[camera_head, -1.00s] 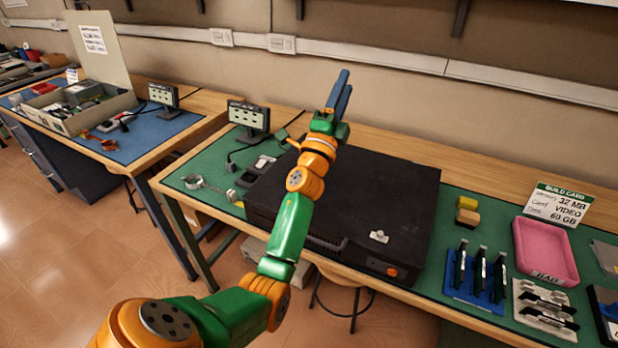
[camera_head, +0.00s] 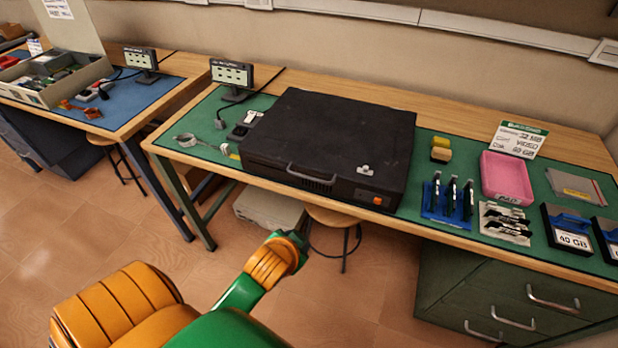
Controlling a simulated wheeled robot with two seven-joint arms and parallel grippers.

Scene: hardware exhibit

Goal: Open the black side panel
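The black side panel (camera_head: 340,125) is the flat top face of a black computer case lying on the green mat. It looks closed and flush. A small silver latch (camera_head: 365,170) sits on it near the front right corner. The case front has a handle (camera_head: 311,173) and an orange button (camera_head: 377,200). My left arm comes in from the lower left, in front of the table and apart from the case. Its gripper fingers do not show. My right gripper is out of view.
On the mat right of the case are yellow blocks (camera_head: 441,149), a blue rack (camera_head: 447,217), a pink tray (camera_head: 489,182) and drives (camera_head: 570,230). A small monitor (camera_head: 232,75) stands at the back left. A stool (camera_head: 332,218) is under the front edge.

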